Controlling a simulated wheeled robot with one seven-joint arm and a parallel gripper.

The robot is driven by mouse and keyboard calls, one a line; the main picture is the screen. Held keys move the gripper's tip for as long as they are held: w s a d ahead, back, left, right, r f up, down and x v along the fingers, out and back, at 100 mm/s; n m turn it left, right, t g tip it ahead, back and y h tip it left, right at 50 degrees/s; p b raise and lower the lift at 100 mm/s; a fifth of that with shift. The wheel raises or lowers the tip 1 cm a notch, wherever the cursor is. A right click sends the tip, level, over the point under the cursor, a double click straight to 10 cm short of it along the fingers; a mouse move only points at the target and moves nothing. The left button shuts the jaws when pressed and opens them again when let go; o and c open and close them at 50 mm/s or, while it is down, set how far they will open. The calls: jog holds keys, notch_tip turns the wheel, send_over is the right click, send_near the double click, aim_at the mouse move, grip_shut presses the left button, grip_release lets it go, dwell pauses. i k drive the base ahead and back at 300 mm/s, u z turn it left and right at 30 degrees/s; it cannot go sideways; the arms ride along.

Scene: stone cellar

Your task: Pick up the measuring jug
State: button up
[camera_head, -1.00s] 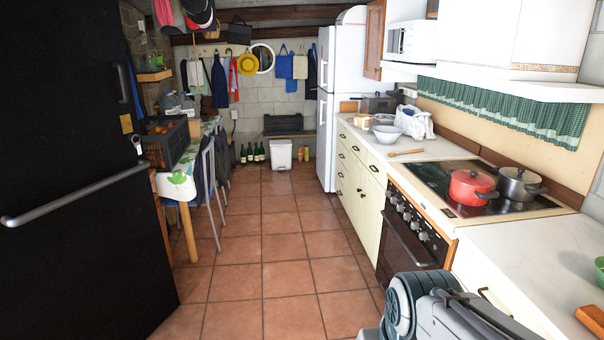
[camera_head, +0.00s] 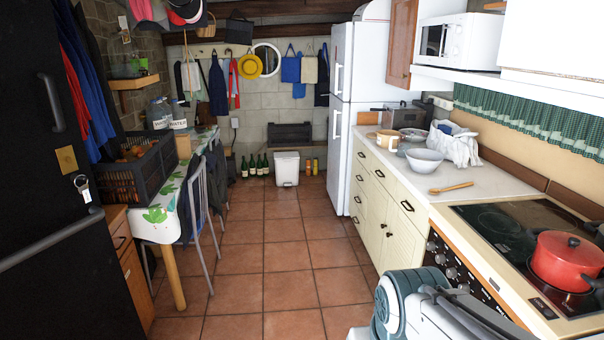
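I cannot make out a measuring jug in this view. On the pale counter (camera_head: 478,188) at right stand a white bowl (camera_head: 425,162), a tub (camera_head: 388,141) and a white plastic bag (camera_head: 457,145). Clear containers (camera_head: 160,114) stand on the table at left, too small to identify surely. My arm shows at the bottom right, folded low in front of the cabinets. My gripper's fingers are not in view.
At left are a black door (camera_head: 45,250), a table with a black crate (camera_head: 128,172), and a metal chair (camera_head: 203,215). At right is a stove with a red pot (camera_head: 566,262). A white bin (camera_head: 287,168) stands at the back.

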aim_at(404, 140)
jog(key=z, duration=0.1)
jog(key=i, duration=1.6)
jog(key=z, duration=0.35)
jog(key=i, duration=1.95)
jog(key=z, duration=0.25)
